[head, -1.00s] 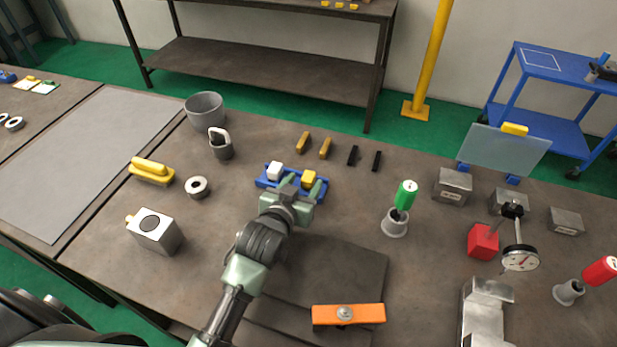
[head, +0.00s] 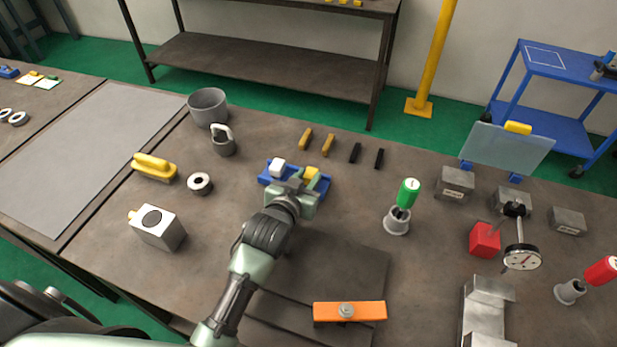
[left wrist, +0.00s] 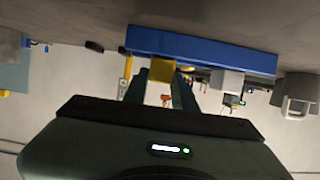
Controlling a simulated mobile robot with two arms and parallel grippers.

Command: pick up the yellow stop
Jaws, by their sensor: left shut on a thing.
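The yellow stop (head: 312,172) is a small yellow block at the right end of a blue holder (head: 266,180). My left gripper (head: 308,181) reaches it from the near side, with its fingers shut on the stop. In the left wrist view the yellow stop (left wrist: 162,70) shows between the green fingers (left wrist: 160,92), against the blue holder (left wrist: 205,48). I cannot tell whether it still touches the holder. My right gripper is not in view.
Brown and black bars (head: 328,146) lie behind the holder. A grey cup (head: 208,107), a padlock-like part (head: 223,143) and a ring (head: 200,184) stand left. A green-handled tool in a stand (head: 397,221) is right. An orange bar (head: 348,311) lies in front.

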